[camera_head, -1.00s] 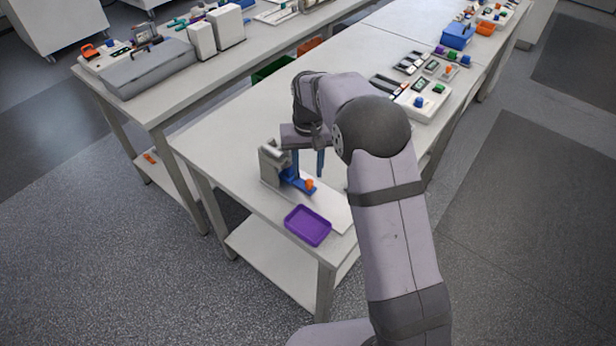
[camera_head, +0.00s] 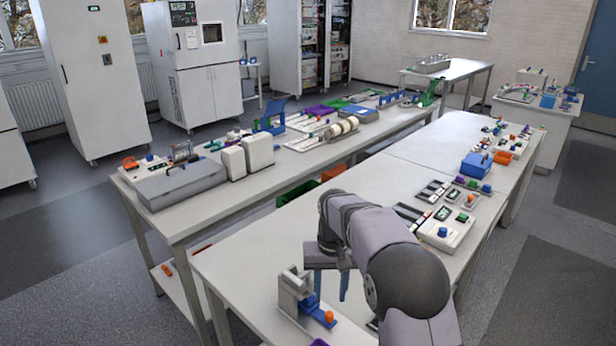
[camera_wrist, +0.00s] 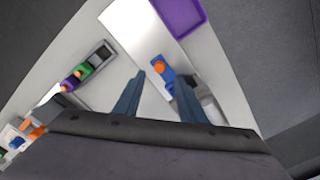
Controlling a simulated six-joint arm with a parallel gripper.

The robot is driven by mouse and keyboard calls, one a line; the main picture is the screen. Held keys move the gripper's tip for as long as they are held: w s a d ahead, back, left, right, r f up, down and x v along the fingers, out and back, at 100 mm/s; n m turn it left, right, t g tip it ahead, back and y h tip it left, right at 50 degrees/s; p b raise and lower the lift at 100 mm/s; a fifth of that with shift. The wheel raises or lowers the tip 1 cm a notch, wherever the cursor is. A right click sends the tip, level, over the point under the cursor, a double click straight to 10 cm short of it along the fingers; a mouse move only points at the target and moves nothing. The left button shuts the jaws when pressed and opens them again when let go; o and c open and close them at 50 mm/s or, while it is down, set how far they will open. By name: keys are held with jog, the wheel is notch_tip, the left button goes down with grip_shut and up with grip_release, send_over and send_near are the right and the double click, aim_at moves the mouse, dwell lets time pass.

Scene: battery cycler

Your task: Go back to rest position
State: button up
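My gripper (camera_head: 331,286) hangs over the near table, just beside a small grey and blue fixture with an orange knob (camera_head: 329,316). In the wrist view my gripper (camera_wrist: 158,98) shows two blue-grey fingers spread apart with nothing between them. The blue part of the fixture (camera_wrist: 167,80) and its orange knob (camera_wrist: 158,66) lie beyond the fingertips. The right finger partly covers the fixture's grey block. Contact between the fingers and the fixture cannot be made out.
A purple tray (camera_wrist: 180,14) lies at the table end. A device with green and purple knobs (camera_wrist: 94,62) is to the left. A white device with a blue knob (camera_head: 445,229) stands farther along the table. A second bench (camera_head: 240,195) runs along the left.

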jog(key=s+d+f, duration=0.1)
jog(key=s+d, duration=0.2)
jog(key=s, duration=1)
jog(key=s+d+f, duration=0.2)
jog(key=s+d, duration=0.2)
jog(key=s, duration=1)
jog(key=shift+s+d+f, duration=0.15)
jog(key=shift+s+d, duration=0.05)
jog(key=shift+d, duration=0.1)
